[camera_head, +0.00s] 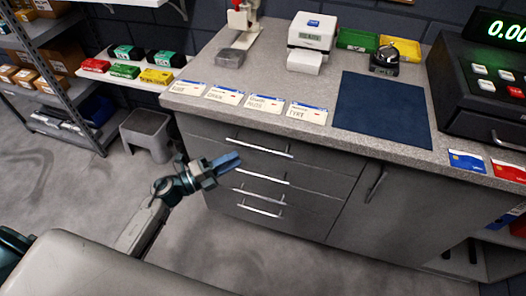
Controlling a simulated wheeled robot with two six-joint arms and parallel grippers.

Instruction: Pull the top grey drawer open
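The top grey drawer (316,162) is the uppermost of the stacked drawers at the left of the counter's front. It looks shut, its front in line with the cabinet, and its silver bar handle (260,147) is in plain view. My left gripper (228,161) is in front of the drawers, at their left side, with its blue fingers pointing right and slightly up. The fingertips appear just left of and below the top handle in the picture, and no contact shows. The fingers overlap in this view, so their gap cannot be made out. My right gripper is not in view.
Lower drawer handles (262,175) sit below the top one. A cupboard door (374,205) is to the right. The counter holds label cards (225,95), a blue mat (382,108) and a cash register (485,85). A grey stool (147,133) stands left; the floor before the drawers is clear.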

